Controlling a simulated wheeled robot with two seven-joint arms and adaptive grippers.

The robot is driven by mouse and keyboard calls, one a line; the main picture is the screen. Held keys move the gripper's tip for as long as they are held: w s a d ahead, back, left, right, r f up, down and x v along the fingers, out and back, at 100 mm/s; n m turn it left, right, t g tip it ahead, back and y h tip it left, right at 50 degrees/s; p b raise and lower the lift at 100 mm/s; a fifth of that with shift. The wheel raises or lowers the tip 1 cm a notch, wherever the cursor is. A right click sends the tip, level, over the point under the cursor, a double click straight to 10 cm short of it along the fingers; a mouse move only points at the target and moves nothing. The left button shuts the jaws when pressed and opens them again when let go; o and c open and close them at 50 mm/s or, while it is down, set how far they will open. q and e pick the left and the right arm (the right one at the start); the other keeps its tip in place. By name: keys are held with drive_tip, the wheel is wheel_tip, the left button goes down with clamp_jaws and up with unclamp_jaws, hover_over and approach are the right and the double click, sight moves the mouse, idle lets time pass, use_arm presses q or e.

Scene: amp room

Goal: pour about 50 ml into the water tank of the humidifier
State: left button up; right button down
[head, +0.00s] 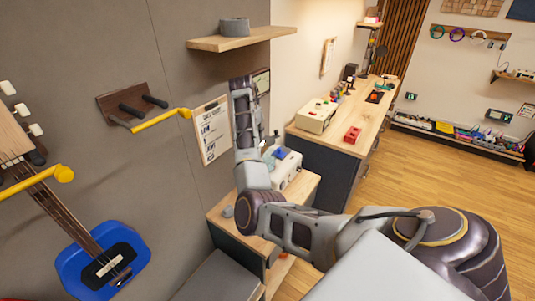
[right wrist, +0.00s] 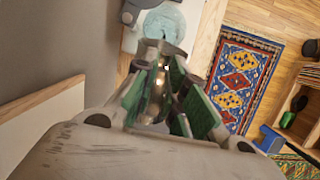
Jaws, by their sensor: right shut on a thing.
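My right gripper (right wrist: 170,68), with green inner pads, is shut on a clear, shiny vessel (right wrist: 154,90) in the right wrist view; its shape and contents are hard to make out. Past the fingertips is a round, translucent pale-teal tank (right wrist: 162,24), probably the humidifier's water tank. In the head view my right arm reaches up in front of a small cabinet and mostly hides the gripper. A white device (head: 288,170), probably the humidifier, shows beside the arm on the cabinet. I cannot tell whether the vessel touches the tank. My left gripper is out of view.
The small wooden-topped cabinet (head: 300,192) stands against the grey wall. A longer workbench (head: 345,138) stands behind.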

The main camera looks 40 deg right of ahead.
drive_tip(key=shift+d+r, duration=0.15)
drive_tip(key=shift+d, duration=0.15)
idle(0.5)
drive_tip(key=shift+s+a+f+h, duration=0.1)
drive_tip(key=shift+a+f+h, duration=0.1)
drive_tip(key=shift+a, duration=0.25)
drive_tip(key=shift+a+f+h, duration=0.1)
drive_tip(key=shift+a+f, duration=0.05)
drive_tip(key=shift+a, duration=0.3)
drive_tip(key=shift+s+a+f+t+h, duration=0.15)
drive_tip(key=shift+a+f+h, duration=0.1)
drive_tip(key=shift+a+h, duration=0.25)
drive_tip(key=shift+s+a+f+t+h, duration=0.15)
drive_tip(key=shift+a+f+h, duration=0.1)
drive_tip(key=shift+a+h, duration=0.25)
drive_tip(key=shift+h, duration=0.3)
drive_tip(key=shift+d+f, duration=0.1)
drive_tip(key=shift+s+a+f+t+h, duration=0.1)
drive_tip(key=shift+a+f+t+h, duration=0.2)
drive_tip(key=shift+a+f+h, duration=0.4)
